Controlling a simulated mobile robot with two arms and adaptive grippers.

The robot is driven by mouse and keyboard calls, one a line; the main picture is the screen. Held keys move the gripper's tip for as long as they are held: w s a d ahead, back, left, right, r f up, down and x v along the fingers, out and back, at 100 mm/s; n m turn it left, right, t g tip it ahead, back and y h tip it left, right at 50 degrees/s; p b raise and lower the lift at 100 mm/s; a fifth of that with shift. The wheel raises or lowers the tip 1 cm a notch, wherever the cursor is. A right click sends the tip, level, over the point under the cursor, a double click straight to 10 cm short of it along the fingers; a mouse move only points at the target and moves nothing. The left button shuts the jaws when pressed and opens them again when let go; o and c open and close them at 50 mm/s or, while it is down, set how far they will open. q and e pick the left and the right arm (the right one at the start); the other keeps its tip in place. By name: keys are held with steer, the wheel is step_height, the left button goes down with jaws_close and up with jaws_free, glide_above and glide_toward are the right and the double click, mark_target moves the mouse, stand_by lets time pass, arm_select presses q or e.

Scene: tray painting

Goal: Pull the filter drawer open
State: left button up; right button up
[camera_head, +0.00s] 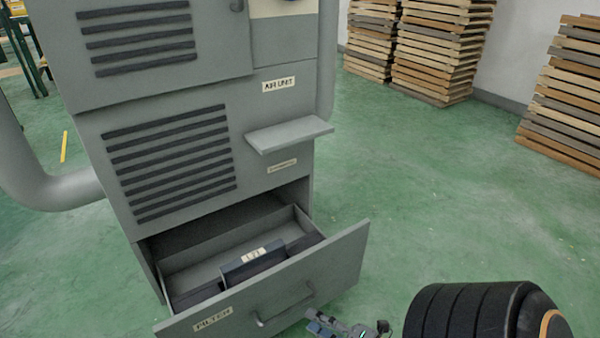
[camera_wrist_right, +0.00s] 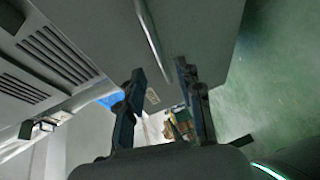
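The filter drawer (camera_head: 345,262), low in the grey air unit (camera_head: 282,130), stands pulled well out, with its inside visible. Its front carries a "FILTER" label (camera_head: 212,318) and a bar handle (camera_head: 287,309). My right gripper (camera_head: 318,322) is just in front of the drawer front, beside the handle's right end. In the right wrist view my right gripper (camera_wrist_right: 160,70) has its fingers spread apart. The handle (camera_wrist_right: 150,35) runs toward the gap between them, with space visible on both sides. My left gripper is not in view.
A dark, labelled block (camera_head: 255,262) sits inside the drawer. A small shelf (camera_head: 290,134) juts from the unit above it. Stacks of boards (camera_head: 430,50) stand at the back, with another stack (camera_head: 570,95) at right. The green floor between is clear.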

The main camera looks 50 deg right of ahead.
steer(key=shift+v, duration=2)
